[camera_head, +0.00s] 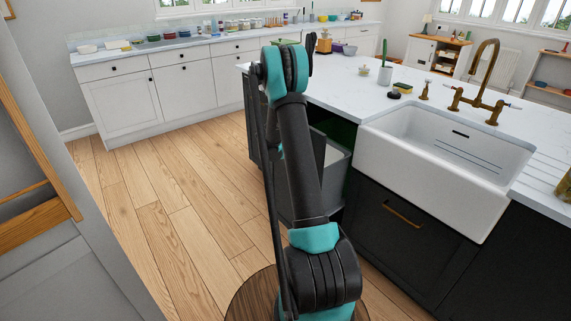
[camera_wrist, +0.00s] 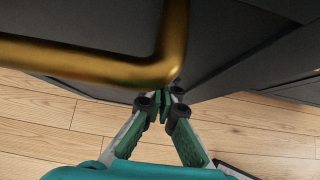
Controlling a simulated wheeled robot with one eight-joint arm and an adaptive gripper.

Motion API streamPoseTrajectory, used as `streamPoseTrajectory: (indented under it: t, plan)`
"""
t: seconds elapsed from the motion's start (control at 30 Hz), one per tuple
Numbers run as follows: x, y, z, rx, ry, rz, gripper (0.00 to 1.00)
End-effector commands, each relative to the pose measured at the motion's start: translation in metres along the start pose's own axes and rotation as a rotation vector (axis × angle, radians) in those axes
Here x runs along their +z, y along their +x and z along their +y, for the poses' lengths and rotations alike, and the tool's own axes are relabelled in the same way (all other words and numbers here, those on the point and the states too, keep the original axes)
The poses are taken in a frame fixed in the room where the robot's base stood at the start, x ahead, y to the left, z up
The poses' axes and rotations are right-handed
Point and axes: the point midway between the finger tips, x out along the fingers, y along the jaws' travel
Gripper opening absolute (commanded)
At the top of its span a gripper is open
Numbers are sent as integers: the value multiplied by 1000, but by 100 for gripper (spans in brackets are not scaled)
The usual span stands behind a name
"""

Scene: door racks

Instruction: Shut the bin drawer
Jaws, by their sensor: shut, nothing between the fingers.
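The bin drawer (camera_head: 337,182) stands pulled out of the dark island, left of the sink in the head view. Its grey side shows, with a pale bin edge inside, and my arm hides much of it. In the wrist view, a brass handle (camera_wrist: 90,62) crosses the upper left, very close to the camera, in front of a dark panel (camera_wrist: 100,22). My gripper (camera_wrist: 162,102) is shut and empty, just below the handle's bent end and near the panel's lower edge. I cannot tell whether it touches. My gripper is hidden in the head view.
A white sink (camera_head: 440,150) with a brass tap (camera_head: 482,85) sits in the island. A closed dark front with a brass handle (camera_head: 402,212) is below it. Wooden floor (camera_head: 165,200) is clear to the left. A round wooden stool top (camera_head: 250,297) stands near my arm.

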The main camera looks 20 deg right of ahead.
Motion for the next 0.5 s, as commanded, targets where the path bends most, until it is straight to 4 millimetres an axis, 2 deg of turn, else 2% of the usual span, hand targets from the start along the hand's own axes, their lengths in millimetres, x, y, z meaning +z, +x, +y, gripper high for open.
streamPoseTrajectory:
  t: [0.1, 0.5]
  plan:
    - [26, 26, -1, -4, 3, -1, 0]
    - [102, 102, -1, -2, 3, -1, 0]
